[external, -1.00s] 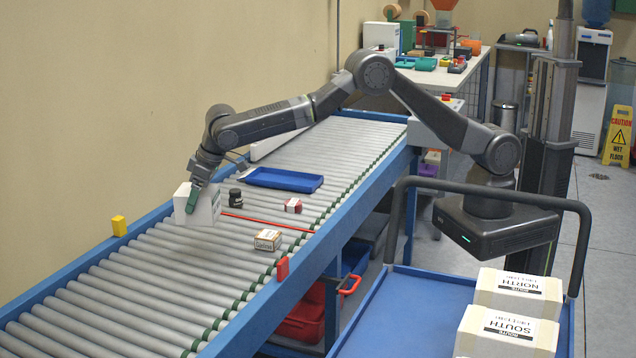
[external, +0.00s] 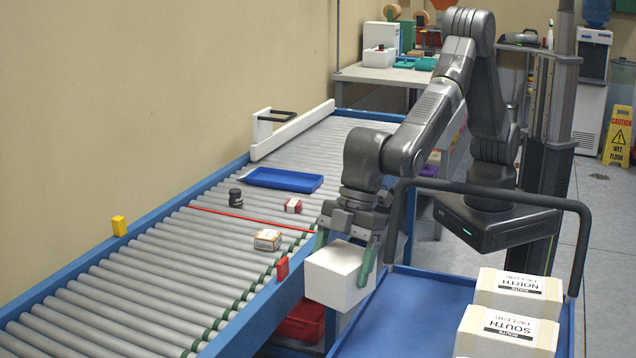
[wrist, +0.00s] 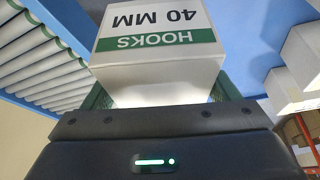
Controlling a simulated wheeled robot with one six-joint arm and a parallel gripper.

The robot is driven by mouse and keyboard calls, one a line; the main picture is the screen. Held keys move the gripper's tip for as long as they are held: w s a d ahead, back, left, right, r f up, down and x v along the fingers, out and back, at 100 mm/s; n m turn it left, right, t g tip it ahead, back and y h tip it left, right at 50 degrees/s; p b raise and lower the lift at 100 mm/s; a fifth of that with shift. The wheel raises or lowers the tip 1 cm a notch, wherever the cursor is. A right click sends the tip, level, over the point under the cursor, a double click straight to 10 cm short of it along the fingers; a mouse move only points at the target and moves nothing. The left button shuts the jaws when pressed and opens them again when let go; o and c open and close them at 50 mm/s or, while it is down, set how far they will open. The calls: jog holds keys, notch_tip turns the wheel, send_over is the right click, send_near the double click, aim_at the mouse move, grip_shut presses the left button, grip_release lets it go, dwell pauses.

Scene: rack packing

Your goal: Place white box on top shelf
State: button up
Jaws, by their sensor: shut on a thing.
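The white box (external: 336,276) is in my gripper (external: 346,258), whose green fingers are shut on two of its sides. It hangs over the gap between the conveyor's right edge and the blue cart bed, clear of the rollers. In the wrist view the white box (wrist: 160,50) shows a green band reading HOOKS and 40 MM, upside down, between the green fingers (wrist: 165,95). I cannot make out a top shelf in these views.

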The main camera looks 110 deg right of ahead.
jog(key=s+a+n+y, duration=0.1)
jog(key=s+a+n, duration=0.2)
jog(key=s+a, duration=0.6)
jog(key=shift+g, duration=0.3)
jog(key=shift+s+d+f+p, duration=0.1)
jog(key=shift+s+f+p, duration=0.2)
jog(key=shift+f, duration=1.2)
jog(key=shift+s+d+f+p, duration=0.1)
jog(key=shift+f+p, duration=0.25)
jog(key=shift+f, duration=1.2)
jog(key=shift+s+d+f+p, duration=0.1)
jog(key=shift+s+f+p, duration=0.2)
jog(key=shift+f, duration=1.2)
jog(key=shift+w+f, duration=0.1)
jog(key=shift+f, duration=0.05)
jog(key=o, duration=1.1)
jog(key=b+v, duration=0.1)
jog(key=v, duration=1.1)
